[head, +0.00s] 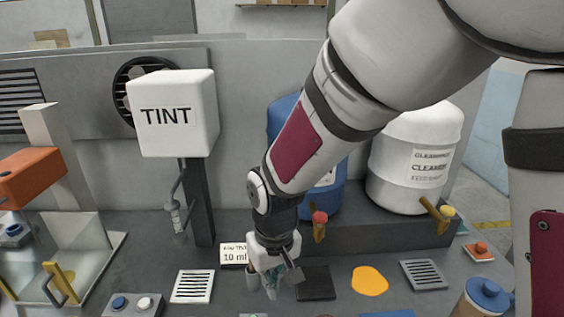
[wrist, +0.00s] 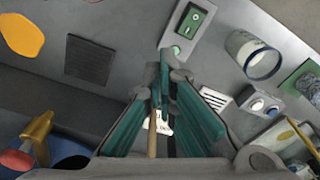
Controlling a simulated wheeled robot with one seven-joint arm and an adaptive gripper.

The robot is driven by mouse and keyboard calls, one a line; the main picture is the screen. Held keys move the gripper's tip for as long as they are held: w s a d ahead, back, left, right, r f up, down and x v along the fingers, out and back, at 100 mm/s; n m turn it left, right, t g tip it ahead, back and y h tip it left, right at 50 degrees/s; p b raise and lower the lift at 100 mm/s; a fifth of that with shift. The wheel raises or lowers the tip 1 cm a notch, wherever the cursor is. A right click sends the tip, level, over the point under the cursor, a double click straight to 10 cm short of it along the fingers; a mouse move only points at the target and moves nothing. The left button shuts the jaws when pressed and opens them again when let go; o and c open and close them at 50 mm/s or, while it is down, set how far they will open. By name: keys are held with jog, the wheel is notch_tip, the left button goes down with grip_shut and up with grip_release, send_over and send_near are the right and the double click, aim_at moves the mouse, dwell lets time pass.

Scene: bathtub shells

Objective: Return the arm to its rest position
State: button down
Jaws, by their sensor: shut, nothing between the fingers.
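My arm reaches down from the upper right of the head view, with my gripper (head: 272,290) low over the grey worktop near the middle. In the wrist view my gripper (wrist: 166,62) shows its two teal-lined fingers with their tips together. Nothing is held between the tips. A thin wooden stick (wrist: 152,140) shows beyond the fingers in the wrist view. I cannot tell whether it touches them.
A white TINT box (head: 172,115) stands on a post at left. A blue drum and a white cleaner drum (head: 410,165) with taps stand on a ledge behind. A yellow blob (head: 369,281), dark pad (head: 316,284) and blue-lidded jar (head: 484,297) lie right of my gripper.

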jog(key=s+d+r+m+t, duration=0.2)
jog(key=s+d+r, duration=0.1)
jog(key=d+r, duration=0.5)
jog(key=s+d+r+m+t, duration=0.15)
jog(key=s+d+r, duration=0.25)
jog(key=d+r, duration=0.45)
jog(key=s+d+r+m+t, duration=0.1)
jog(key=s+d+r+m, duration=0.1)
jog(key=s, duration=0.4)
jog(key=d+r, duration=0.1)
jog(key=d, duration=0.1)
jog(key=shift+s+d+r+h, duration=0.15)
jog(key=shift+s+d+h, duration=0.15)
jog(key=shift+d, duration=0.1)
